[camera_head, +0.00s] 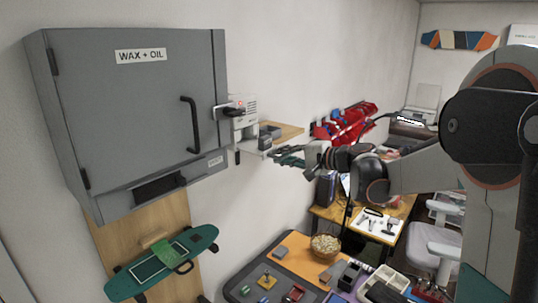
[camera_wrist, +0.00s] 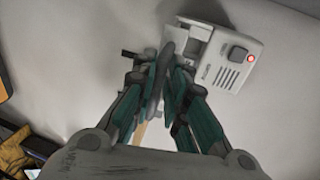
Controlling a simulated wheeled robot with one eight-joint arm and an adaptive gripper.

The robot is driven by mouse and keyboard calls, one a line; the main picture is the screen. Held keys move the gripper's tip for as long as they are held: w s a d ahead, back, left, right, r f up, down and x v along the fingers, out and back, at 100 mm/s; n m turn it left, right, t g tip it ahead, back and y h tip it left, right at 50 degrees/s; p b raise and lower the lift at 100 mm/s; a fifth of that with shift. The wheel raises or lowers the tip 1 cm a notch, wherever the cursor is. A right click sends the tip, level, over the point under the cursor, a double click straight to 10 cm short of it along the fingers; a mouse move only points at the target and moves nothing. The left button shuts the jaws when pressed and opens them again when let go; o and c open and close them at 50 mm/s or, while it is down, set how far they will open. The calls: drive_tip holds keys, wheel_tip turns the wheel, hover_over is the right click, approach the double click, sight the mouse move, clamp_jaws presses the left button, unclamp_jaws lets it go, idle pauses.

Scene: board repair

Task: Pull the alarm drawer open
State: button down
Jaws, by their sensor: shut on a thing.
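In the wrist view the drawer (camera_wrist: 198,34) lies beside the fingertips. My gripper (camera_head: 280,152) is at the drawer's outer end. In the wrist view its teal-backed fingers (camera_wrist: 169,66) are closed on the drawer's handle, which they mostly hide.
The grey "WAX + OIL" cabinet (camera_head: 135,105) with a black handle (camera_head: 190,123) is close on the left. A wooden shelf (camera_head: 290,131) is behind the alarm box. A green skateboard (camera_head: 160,264) hangs below. A workbench with a bowl (camera_head: 325,246) stands lower right.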

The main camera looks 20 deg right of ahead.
drive_tip(key=shift+s+d+f, duration=0.25)
drive_tip(key=shift+s+f, duration=0.05)
drive_tip(key=shift+s, duration=0.3)
drive_tip(key=c, duration=1.7)
unclamp_jaws()
drive_tip(key=shift+w+a, duration=0.1)
drive_tip(key=shift+r, duration=0.1)
